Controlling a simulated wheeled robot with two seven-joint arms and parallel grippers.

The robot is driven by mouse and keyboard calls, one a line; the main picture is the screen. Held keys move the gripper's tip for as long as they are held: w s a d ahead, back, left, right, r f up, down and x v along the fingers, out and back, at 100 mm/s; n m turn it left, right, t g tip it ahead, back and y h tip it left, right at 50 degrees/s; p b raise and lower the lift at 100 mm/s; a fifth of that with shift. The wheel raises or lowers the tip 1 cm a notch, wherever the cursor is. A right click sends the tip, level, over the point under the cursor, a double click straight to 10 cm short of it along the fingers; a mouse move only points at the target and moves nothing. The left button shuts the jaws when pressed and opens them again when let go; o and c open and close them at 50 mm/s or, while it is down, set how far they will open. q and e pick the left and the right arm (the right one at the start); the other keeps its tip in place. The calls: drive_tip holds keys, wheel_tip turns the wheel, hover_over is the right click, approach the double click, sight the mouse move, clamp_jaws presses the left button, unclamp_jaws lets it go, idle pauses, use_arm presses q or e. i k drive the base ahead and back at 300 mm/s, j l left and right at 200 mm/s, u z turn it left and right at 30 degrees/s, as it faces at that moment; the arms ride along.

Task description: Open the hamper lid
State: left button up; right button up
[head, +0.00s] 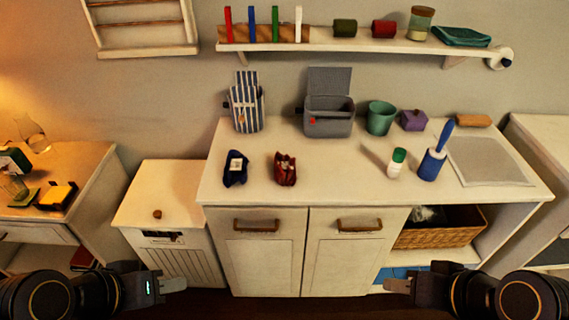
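The hamper (178,262) is a cream box with a slatted front, standing on the floor left of the wide cabinet. Its flat lid (180,188) lies shut on top, with a small brown round knob (157,214) near the front edge. My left gripper (182,284) is low in front of the hamper, apart from the knob and lid. My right gripper (388,286) is low in front of the wide cabinet, far right of the hamper. Both show side-on, so the gap between the fingers is hidden; I see nothing held in either.
The wide cabinet (330,172) adjoins the hamper on the right, bearing pouches, a grey box (329,122) and a green cup (380,118). A side table (85,160) stands at left. A shelf (350,45) hangs on the wall. The lid carries only its knob.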

sight(162, 194)
drive_tip(key=i+j+u, duration=0.15)
drive_tip(key=j, duration=0.3)
drive_tip(key=i+j+u, duration=0.15)
drive_tip(key=j, duration=0.3)
drive_tip(key=i+j+u, duration=0.15)
drive_tip(key=j, duration=0.25)
drive_tip(key=i+j+u, duration=0.15)
drive_tip(key=i+j, duration=0.15)
drive_tip(key=j, duration=0.1)
